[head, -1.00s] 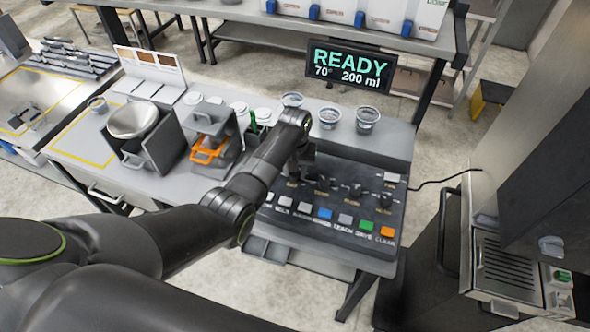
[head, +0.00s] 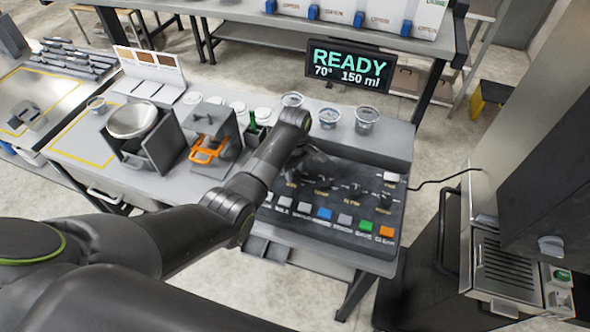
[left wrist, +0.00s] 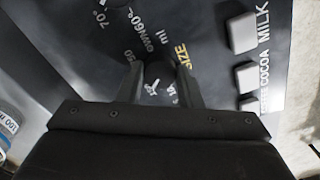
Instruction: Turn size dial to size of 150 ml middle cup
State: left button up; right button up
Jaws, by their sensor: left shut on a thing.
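My left gripper (head: 312,163) reaches down to the control panel (head: 335,205) at its left end. In the left wrist view its two fingers (left wrist: 160,72) are shut on the dark size dial (left wrist: 158,72), beside the yellow word SIZE. The display (head: 347,67) reads READY, 70° and 150 ml. The middle cup (head: 329,118) stands between two other clear cups behind the panel. My right gripper is not in view.
More dials (head: 352,188) sit to the right of the gripper on the panel. A row of coloured buttons (head: 324,214) runs along the front. A machine with an orange handle (head: 207,153) stands left of my forearm.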

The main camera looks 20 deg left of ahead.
pick_arm(q)
jog(key=shift+w+r+n, duration=0.1)
jog(key=shift+n, duration=0.6)
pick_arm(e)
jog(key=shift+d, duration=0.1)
pick_arm(q)
jog(key=o, duration=1)
